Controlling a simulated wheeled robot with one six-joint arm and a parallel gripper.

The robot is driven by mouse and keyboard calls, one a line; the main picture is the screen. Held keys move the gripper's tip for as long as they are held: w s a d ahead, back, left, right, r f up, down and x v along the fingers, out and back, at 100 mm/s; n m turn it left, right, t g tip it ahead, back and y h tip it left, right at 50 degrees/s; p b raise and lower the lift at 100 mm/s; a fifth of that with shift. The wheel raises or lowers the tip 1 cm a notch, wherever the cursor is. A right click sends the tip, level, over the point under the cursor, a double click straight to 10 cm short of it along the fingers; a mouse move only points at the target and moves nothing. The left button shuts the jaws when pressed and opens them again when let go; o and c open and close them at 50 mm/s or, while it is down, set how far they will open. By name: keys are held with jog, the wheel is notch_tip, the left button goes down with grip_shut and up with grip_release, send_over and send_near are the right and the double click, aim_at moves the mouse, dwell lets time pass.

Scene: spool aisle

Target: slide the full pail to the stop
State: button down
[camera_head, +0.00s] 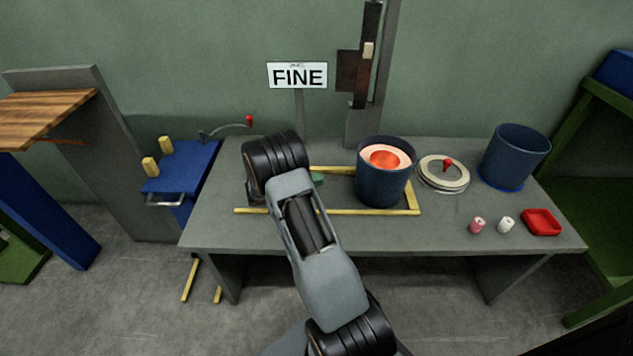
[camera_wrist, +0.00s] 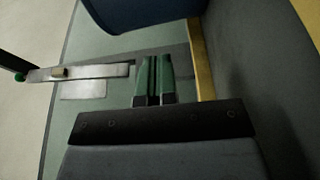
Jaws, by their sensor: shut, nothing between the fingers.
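The full pail (camera_head: 370,187) is dark blue, with a pale and orange filling showing inside its rim. It stands upright near the right end of a yellow frame (camera_head: 330,212) on the grey bench. A short yellow crosspiece (camera_head: 412,196) closes that end, just right of the pail. My gripper (camera_head: 318,178) is left of the pail, mostly hidden behind my arm; a small green fingertip shows. In the wrist view its green fingers (camera_wrist: 155,72) are together and empty. The pail's dark blue wall (camera_wrist: 140,12) is ahead of them, apparently apart from them, and a yellow rail (camera_wrist: 204,65) runs beside them.
A dark upright post (camera_head: 368,60) and a FINE sign (camera_head: 297,76) stand behind.

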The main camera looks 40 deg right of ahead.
aim_at(358, 181)
jog(key=b+x, duration=0.1)
jog(key=x, duration=0.5)
jog(key=shift+s+d+f, duration=0.1)
jog(key=shift+s+d, duration=0.1)
jog(key=shift+d, duration=0.05)
jog(key=shift+s+d+b, duration=0.15)
jog(key=shift+s+d, duration=0.1)
jog(key=shift+s, duration=0.25)
jog(key=shift+s+d+b, duration=0.15)
jog(key=shift+s+d, duration=0.05)
jog(key=shift+s, duration=0.25)
jog(key=shift+s+d, duration=0.35)
jog(key=shift+s, duration=0.55)
jog(key=shift+s+d+b, duration=0.2)
jog(key=shift+s+b, duration=0.05)
jog(key=shift+s, duration=0.25)
jog(key=shift+s+d+b, duration=0.2)
jog(key=shift+s, duration=0.3)
jog(key=shift+w+a, duration=0.1)
jog(key=shift+a, duration=0.05)
